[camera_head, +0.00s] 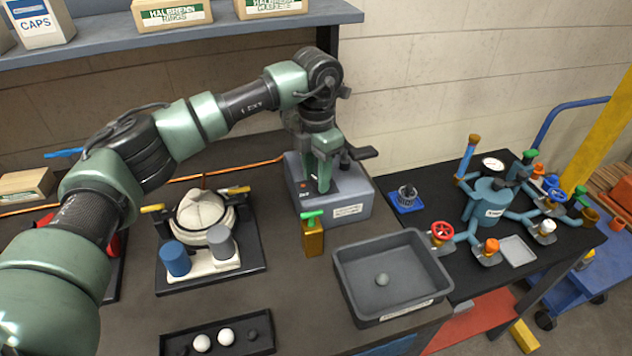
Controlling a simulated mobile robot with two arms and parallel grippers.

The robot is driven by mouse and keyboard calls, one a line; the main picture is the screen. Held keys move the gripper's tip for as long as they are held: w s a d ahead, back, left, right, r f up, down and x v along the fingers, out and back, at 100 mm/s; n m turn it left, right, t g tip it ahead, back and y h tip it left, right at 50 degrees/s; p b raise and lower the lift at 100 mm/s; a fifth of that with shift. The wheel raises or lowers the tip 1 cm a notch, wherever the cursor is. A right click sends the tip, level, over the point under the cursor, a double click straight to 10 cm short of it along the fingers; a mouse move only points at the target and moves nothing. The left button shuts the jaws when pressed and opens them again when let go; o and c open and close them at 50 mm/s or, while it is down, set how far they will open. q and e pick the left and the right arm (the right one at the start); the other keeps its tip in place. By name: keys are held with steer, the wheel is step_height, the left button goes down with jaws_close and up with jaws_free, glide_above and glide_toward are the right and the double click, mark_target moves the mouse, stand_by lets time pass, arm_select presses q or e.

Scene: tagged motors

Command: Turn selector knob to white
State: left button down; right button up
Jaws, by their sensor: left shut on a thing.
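The grey control box (345,206) stands at the back of the table, with a white label on its front and a small red spot on its top left. My left gripper (322,186) reaches down from above onto the dark top plate of this box. Its green fingers are shut on what seems to be the selector knob, which the fingers hide. I cannot make out the knob's pointer or a white mark. My right gripper is not in view.
Left of the box is a fixture with a white dome (199,212) and blue and grey cylinders. A brass block with a green handle (313,235) stands close in front. A grey tray (345,285) holds a small ball. A blue valve manifold (488,200) stands at right.

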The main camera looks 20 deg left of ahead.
arm_select(q)
steer(key=m+b, duration=0.1)
steer(key=m, duration=0.1)
steer(key=shift+m, duration=0.4)
steer(key=m+b, duration=0.1)
steer(key=m, duration=0.2)
steer(key=shift+w+d+m+b, duration=0.1)
steer(key=shift+m+b, duration=0.2)
steer(key=shift+b, duration=0.05)
steer(key=m, duration=0.3)
steer(key=shift+m+b, duration=0.3)
steer(key=shift+b, duration=0.1)
steer(key=shift+d+m, duration=0.15)
steer(key=shift+m, duration=1.35)
steer(key=c, duration=0.9)
jaws_free()
step_height(320, 180, up, 8)
steer(key=shift+f+b, duration=0.1)
steer(key=shift+b, duration=0.8)
